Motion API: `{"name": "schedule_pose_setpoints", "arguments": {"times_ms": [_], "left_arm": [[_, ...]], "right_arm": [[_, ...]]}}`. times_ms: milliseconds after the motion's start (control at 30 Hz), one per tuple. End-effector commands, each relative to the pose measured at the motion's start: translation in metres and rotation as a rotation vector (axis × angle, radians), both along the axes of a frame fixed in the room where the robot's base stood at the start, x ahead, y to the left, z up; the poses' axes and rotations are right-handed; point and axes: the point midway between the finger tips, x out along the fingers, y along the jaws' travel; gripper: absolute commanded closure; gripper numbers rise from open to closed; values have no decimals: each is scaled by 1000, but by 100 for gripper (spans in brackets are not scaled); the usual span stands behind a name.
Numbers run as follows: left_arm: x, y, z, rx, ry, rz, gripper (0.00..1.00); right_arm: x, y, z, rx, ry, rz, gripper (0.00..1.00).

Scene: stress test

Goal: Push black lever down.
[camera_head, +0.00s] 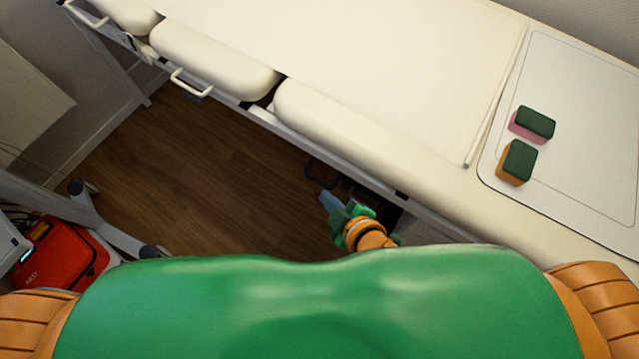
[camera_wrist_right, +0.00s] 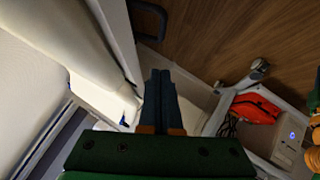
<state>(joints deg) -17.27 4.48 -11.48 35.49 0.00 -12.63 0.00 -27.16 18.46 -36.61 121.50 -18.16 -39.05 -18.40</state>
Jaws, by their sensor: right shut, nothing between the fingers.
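A dark looped bar, which looks like the black lever (camera_head: 322,184), sticks out from under the near side of the treatment table (camera_head: 345,130). It also shows in the right wrist view as a black loop (camera_wrist_right: 163,22) over the wooden floor, left of and beyond the fingertips. My right gripper (camera_head: 328,200) is low beside the table, just below the loop in the head view. Its blue fingers (camera_wrist_right: 160,85) are shut and empty. A gap seems to show between fingers and loop, but contact is hard to judge. My left gripper is not in view.
White handles (camera_head: 190,84) stick out along the table side. A red AED bag (camera_head: 65,258) sits on a wheeled stand (camera_head: 110,235) at left. A green-and-pink sponge (camera_head: 535,122) and a green-and-orange sponge (camera_head: 518,162) lie on a white board (camera_head: 590,120). The wooden floor (camera_head: 210,170) is clear.

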Motion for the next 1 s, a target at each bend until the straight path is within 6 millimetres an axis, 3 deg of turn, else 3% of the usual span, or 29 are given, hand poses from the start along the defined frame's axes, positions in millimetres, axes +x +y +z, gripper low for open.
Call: {"name": "schedule_pose_setpoints", "arguments": {"times_ms": [333,500,1000], "left_arm": [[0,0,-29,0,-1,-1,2],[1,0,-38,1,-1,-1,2],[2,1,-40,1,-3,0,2]], "right_arm": [[53,28,-51,1,0,-1,100],[62,19,-74,-1,1,1,100],[66,15,-81,0,0,0,100]]}}
